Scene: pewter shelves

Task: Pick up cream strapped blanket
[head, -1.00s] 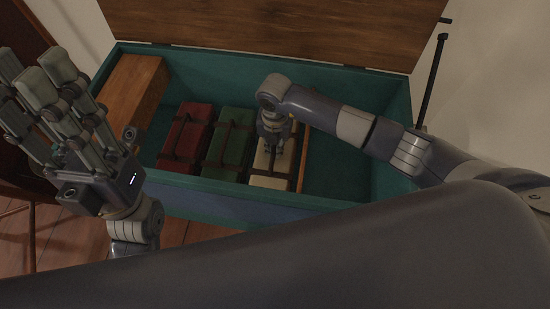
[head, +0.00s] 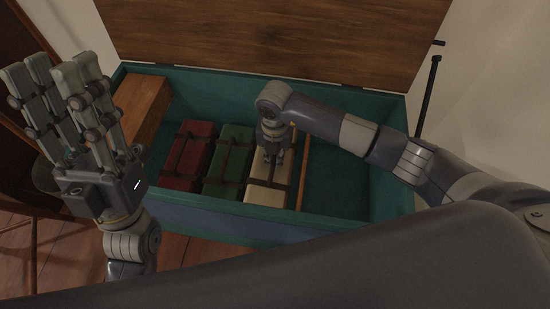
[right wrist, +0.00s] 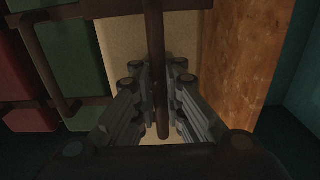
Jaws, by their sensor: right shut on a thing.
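The cream strapped blanket (head: 262,192) lies in the teal chest (head: 255,82), with dark straps across its top. It is right of a green strapped bundle (head: 229,160). My right gripper (head: 273,155) is down over the blanket's far half. In the right wrist view its fingers (right wrist: 162,132) are shut around the dark lengthwise strap (right wrist: 155,40), above the cream cloth (right wrist: 126,45). The fingers partly hide the cloth there. My left gripper (head: 55,75) is raised at the left, outside the chest, open and empty with its fingers upward.
A red strapped bundle (head: 189,156) lies left of the green one. A wooden box (head: 147,105) fills the chest's left end. A thin wooden divider (head: 303,172) stands right of the blanket, with an empty compartment (head: 338,180) beyond. The raised wooden lid (head: 280,40) is behind.

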